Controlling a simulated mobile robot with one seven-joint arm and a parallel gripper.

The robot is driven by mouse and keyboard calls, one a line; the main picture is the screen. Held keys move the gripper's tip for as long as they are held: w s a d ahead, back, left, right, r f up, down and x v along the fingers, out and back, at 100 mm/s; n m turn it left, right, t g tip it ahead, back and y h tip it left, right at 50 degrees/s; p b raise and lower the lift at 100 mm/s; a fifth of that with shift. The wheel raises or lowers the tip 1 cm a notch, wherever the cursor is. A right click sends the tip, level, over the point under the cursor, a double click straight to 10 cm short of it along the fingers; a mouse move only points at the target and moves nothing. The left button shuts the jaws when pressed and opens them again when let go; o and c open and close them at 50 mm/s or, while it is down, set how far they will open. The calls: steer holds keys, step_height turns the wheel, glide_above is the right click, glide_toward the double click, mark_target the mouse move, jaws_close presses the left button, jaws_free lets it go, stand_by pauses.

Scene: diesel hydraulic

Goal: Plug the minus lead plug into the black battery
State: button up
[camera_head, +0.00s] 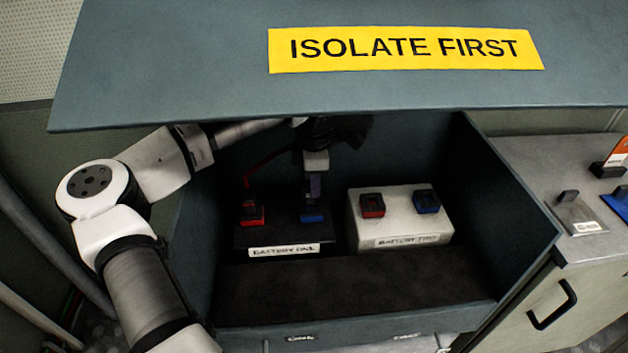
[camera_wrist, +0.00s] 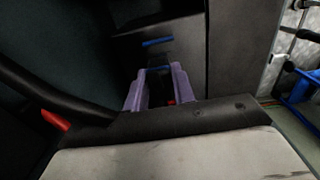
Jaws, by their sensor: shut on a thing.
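The black battery (camera_head: 290,236), labelled "BATTERY ONE", sits at the left inside the open box. Its red terminal (camera_head: 252,221) has a dark plug on it with a red lead running up. Its blue terminal (camera_head: 313,216) is right below my gripper (camera_head: 314,188). My gripper reaches down from the box's back and is shut on the minus lead plug, which is dark and mostly hidden by the fingers. In the wrist view, the purple fingers (camera_wrist: 155,90) close around a dark piece, with a blue edge (camera_wrist: 158,42) just beyond. I cannot tell whether plug and terminal touch.
A white battery (camera_head: 400,222), labelled "BATTERY TWO", stands to the right with red and blue terminals. The raised lid (camera_head: 180,70) with a yellow "ISOLATE FIRST" sign overhangs my arm. The box's right wall (camera_head: 510,190) bounds the space. A side counter (camera_head: 570,240) holds small parts.

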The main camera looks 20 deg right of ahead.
steer(key=shift+f+b, duration=1.15)
steer(key=shift+f, duration=0.35)
steer(key=o, duration=1)
steer(key=shift+o, duration=0.2)
steer(key=shift+r, duration=0.15)
step_height(320, 180, up, 7)
steer(key=shift+f, duration=0.1)
steer(key=shift+r, duration=0.25)
